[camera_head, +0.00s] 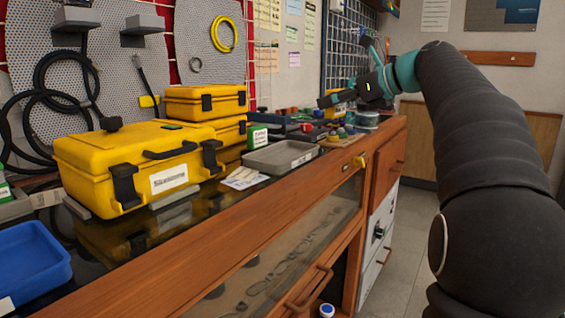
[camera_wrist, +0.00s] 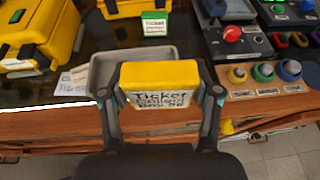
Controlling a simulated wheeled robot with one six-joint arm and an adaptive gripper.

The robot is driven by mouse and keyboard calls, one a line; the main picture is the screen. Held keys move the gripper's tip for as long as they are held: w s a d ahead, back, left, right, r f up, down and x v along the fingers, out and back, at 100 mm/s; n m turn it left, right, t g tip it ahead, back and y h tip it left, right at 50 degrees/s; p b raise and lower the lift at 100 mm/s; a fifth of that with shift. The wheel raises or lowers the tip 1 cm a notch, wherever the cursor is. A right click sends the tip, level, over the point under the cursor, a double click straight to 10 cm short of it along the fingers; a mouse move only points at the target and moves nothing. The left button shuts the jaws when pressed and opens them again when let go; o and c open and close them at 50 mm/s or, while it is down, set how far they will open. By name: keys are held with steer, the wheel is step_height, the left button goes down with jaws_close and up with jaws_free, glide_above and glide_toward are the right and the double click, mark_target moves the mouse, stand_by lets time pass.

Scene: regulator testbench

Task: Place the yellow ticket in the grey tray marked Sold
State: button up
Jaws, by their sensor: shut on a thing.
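My gripper (camera_wrist: 160,105) is shut on a yellow block-like ticket (camera_wrist: 158,76) with a white label that reads "Ticket" on its first line. In the head view my gripper (camera_head: 345,97) is raised above the far part of the bench, with a bit of yellow showing in it. A grey tray (camera_head: 282,157) with a small white label stands on the bench top near its front edge. In the wrist view the grey tray (camera_wrist: 104,76) lies below and behind the ticket, partly hidden by it. The tray's label is too small to read.
Yellow cases (camera_head: 128,165) stand left of the tray, and a white paper (camera_head: 245,178) lies beside it. A green-and-white box (camera_head: 257,137) stands behind. Coloured knobs (camera_wrist: 264,72) and a red button (camera_wrist: 232,33) are to the right. A blue bin (camera_head: 32,262) is at the near left.

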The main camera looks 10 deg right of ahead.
steer(key=shift+s+a+r, duration=0.2)
steer(key=shift+s+r, duration=0.1)
steer(key=shift+s, duration=0.1)
steer(key=shift+s+a+n, duration=0.2)
steer(key=shift+a+n, duration=0.1)
steer(key=shift+n, duration=0.1)
steer(key=shift+g+y, duration=0.3)
steer(key=w+a+f+b, duration=0.1)
steer(key=a+f, duration=0.1)
steer(key=a, duration=0.1)
steer(key=w+a+f+b, duration=0.1)
steer(key=w+a+f, duration=0.1)
steer(key=a, duration=0.1)
steer(key=w+a+f+b, duration=0.1)
steer(key=w+a+f, duration=0.1)
steer(key=a+f, duration=0.1)
steer(key=shift+w+a, duration=0.2)
steer(key=shift+a, duration=0.4)
steer(key=shift+f+b, duration=0.85)
steer(key=shift+f, duration=1.15)
steer(key=o, duration=1)
steer(key=shift+f, duration=0.15)
steer(key=shift+o, duration=0.2)
